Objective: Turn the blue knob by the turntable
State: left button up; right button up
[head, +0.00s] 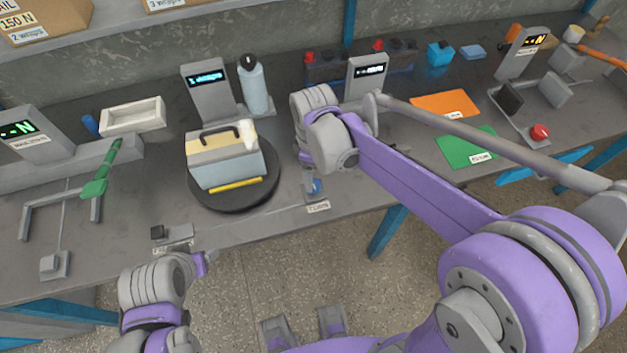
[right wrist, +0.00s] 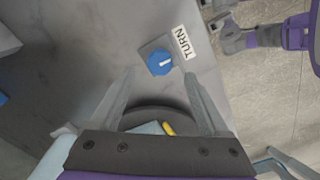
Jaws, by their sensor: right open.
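The blue knob (right wrist: 160,62) sits on a small grey plate beside a white TURN label (right wrist: 183,42), with a white mark on its face. In the head view the knob (head: 316,187) is partly hidden by my right gripper (head: 309,183). In the right wrist view my right gripper (right wrist: 160,73) is open, and the knob shows between and just beyond its fingertips; I cannot tell whether they touch. The black turntable (head: 262,194) is left of the knob and carries a grey and yellow toolbox (head: 228,170). My left gripper (head: 208,261) is low before the table's front edge, its jaws unclear.
A display stand (head: 207,90) and a bottle (head: 253,85) stand behind the turntable. A white tray (head: 133,117) is at the left. Orange (head: 444,104) and green (head: 466,147) sheets lie to the right. The bench's front edge is close to the knob.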

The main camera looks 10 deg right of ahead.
aim_at(314, 184)
notch_tip(314, 184, down, 5)
dwell(0.3)
grip_shut()
dwell(0.4)
jog(key=shift+m, duration=0.3)
jog(key=m+b, duration=0.1)
jog(key=m, duration=0.4)
jog(key=shift+m+b, duration=0.3)
jog(key=m, duration=0.5)
jog(key=shift+b, duration=0.3)
jog(key=shift+m, duration=0.4)
